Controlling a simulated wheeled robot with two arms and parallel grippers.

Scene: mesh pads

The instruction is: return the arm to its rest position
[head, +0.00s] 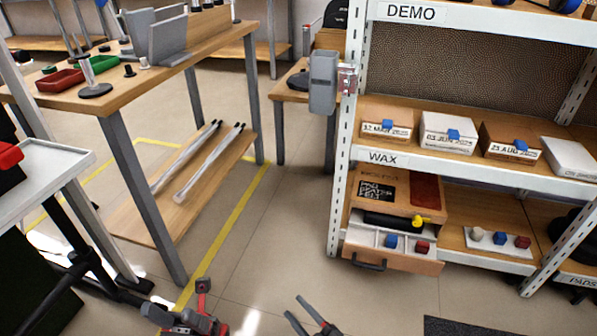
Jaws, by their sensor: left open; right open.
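My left gripper (180,300) shows at the bottom edge, left of the middle, over the floor. It is open with nothing visible between its fingers. My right gripper (295,308) shows at the bottom edge near the middle, its two dark fingers apart and empty. Both are low in the picture and apart from the shelf and the workbench. Most of both arms is out of view, so their full pose cannot be told.
A white shelf rack (345,150) stands at the right, with an open drawer (400,256) holding a blue and a red piece. A wooden workbench (115,85) stands at the left, a white tray table (45,165) nearer. The floor (285,225) between is clear.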

